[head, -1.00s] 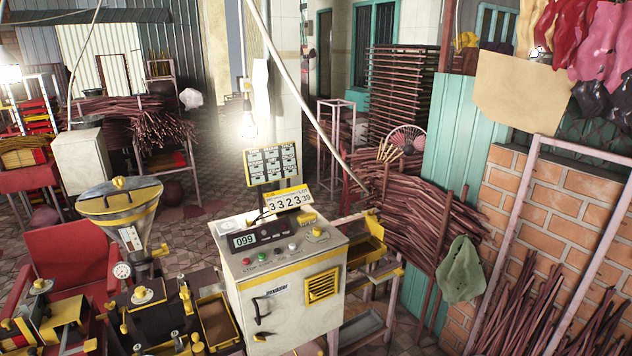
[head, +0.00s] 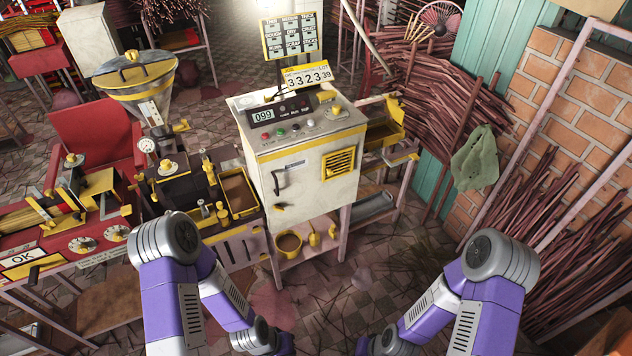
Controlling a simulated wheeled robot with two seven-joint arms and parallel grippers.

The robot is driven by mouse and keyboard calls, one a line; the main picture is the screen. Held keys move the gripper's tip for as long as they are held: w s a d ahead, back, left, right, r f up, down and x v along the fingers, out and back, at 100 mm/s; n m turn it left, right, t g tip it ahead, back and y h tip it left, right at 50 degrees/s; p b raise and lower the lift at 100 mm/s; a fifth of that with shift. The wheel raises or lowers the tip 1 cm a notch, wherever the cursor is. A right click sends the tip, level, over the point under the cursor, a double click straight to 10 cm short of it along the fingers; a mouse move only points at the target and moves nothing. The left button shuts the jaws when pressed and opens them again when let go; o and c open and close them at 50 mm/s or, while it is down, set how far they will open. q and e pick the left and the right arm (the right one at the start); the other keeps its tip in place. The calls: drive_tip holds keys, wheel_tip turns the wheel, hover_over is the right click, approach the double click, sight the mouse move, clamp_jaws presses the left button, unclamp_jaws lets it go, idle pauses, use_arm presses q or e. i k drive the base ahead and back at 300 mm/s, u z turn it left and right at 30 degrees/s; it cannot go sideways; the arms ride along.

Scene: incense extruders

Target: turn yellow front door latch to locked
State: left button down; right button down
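The white control cabinet (head: 315,185) stands in the middle of the head view with its front door closed against the body. The small yellow latch (head: 279,207) is at the lower left of that door, below the black curved door handle (head: 277,182). The latch is too small to tell its exact angle. Both my arms reach in from the bottom, left and right of the cabinet. Their wrists are low at the bottom edge, in front of the cabinet and well apart from the latch. Both grippers are cut off below the picture.
A funnel-topped extruder (head: 137,75) stands close left of the cabinet. A yellow-edged tray (head: 238,193) is beside the cabinet's left side. A shelf below holds a brown pot (head: 288,243). Stick bundles and a brick wall (head: 570,90) are at right. The floor in front is open.

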sight(278, 207)
drive_tip(key=u, duration=0.65)
drive_tip(key=i, duration=0.65)
drive_tip(key=u, duration=0.3)
